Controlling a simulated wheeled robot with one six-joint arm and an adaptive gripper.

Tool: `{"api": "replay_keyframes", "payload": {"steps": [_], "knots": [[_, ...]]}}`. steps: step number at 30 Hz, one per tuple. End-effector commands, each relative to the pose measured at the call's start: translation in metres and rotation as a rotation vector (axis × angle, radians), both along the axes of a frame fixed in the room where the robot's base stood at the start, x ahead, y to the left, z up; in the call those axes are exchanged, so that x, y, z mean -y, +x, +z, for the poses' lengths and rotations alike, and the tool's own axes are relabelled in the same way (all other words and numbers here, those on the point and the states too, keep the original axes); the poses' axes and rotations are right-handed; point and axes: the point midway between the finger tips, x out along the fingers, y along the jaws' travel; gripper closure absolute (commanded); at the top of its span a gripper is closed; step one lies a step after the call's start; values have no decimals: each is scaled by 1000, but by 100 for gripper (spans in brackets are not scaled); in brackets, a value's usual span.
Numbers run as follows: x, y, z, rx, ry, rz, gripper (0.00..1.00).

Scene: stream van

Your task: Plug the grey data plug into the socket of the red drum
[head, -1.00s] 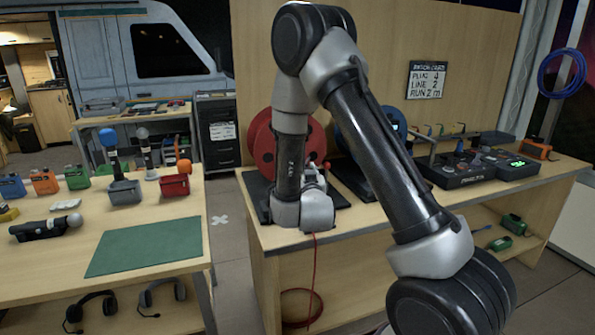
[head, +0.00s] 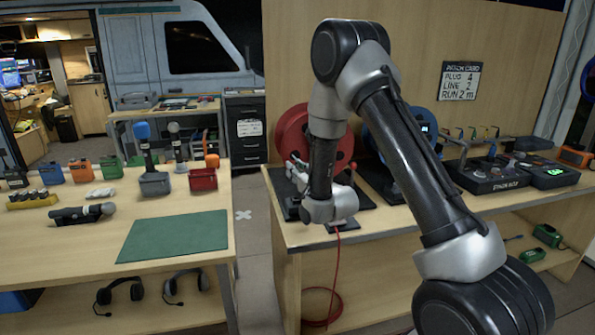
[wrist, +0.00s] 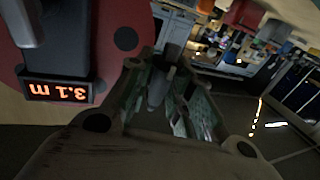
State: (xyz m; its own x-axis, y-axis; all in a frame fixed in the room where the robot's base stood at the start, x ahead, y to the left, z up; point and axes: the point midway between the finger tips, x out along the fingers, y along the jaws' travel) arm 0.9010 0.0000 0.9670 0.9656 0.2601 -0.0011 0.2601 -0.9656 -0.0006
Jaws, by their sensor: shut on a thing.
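The red drum (head: 291,138) stands on a dark base on the right-hand bench, partly hidden behind my arm. In the wrist view the red drum (wrist: 115,25) fills the upper left, with a dark upright and an orange display reading 3.1 m upside down. My gripper (head: 296,175) is in front of the drum, pointing left. In the wrist view my gripper (wrist: 168,75) is shut on a small grey piece, which appears to be the grey data plug (wrist: 157,88). It is apart from the drum's face there. I cannot make out the drum's socket.
A blue drum (head: 398,130) stands right of the red one, partly behind my arm. A black control box (head: 490,175) is farther right. A red cable (head: 337,265) hangs off the bench front. The left table (head: 75,235) holds microphones, pouches and a green mat (head: 175,236).

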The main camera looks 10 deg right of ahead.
Motion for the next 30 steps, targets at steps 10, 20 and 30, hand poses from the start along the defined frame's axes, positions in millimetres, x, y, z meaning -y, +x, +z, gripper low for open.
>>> {"api": "replay_keyframes", "payload": {"steps": [10,20,30], "knots": [[0,0,-32,-4,-1,-1,94],[0,0,-54,-1,0,-1,94],[0,0,-56,0,0,-1,94]]}}
